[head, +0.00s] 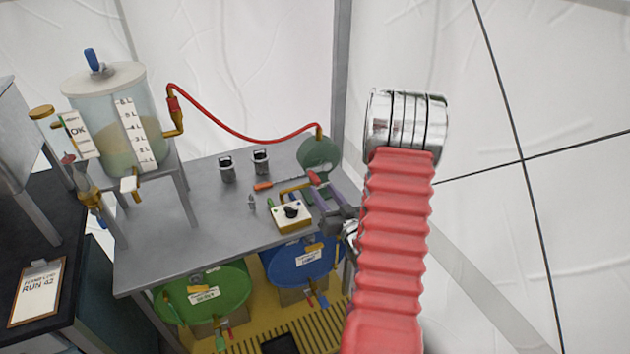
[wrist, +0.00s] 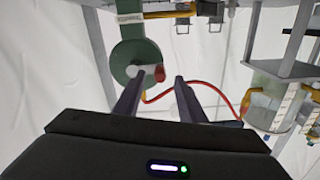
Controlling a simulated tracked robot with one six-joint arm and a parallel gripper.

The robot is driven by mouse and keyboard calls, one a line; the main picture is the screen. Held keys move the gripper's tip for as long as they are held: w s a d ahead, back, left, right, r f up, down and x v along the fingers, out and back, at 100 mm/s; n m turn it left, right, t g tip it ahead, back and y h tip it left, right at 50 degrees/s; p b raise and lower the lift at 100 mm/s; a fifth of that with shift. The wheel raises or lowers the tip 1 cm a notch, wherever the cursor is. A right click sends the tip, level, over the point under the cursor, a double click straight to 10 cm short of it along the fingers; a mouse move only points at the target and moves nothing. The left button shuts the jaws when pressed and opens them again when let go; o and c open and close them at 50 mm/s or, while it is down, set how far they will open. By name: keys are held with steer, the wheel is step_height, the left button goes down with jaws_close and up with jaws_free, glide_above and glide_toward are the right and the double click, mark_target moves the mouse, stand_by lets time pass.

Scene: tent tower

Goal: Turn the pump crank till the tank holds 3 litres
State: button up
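The clear tank (head: 115,110) stands on a grey stand at the left in the head view, with a white litre scale (head: 133,135). Yellowish liquid fills its lower part; I cannot read the exact level. A red hose (head: 225,125) joins it to the round green pump (head: 318,153) on the bench. The pump also shows in the wrist view (wrist: 128,52). In the head view the handle (head: 313,178) is just beyond my gripper (head: 324,192).
A yellow box with a black knob (head: 291,213) sits close left of my gripper. Two dark canisters (head: 227,168) and an orange-handled tool (head: 263,186) lie on the grey bench (head: 165,245). Green (head: 205,285) and blue (head: 285,270) drums stand below. A clipboard (head: 38,288) lies left.

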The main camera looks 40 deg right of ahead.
mark_target(319, 185)
steer(key=x, duration=0.6)
steer(key=shift+w+d, duration=0.1)
steer(key=shift+w, duration=0.15)
steer(key=shift+c, duration=0.2)
jaws_close()
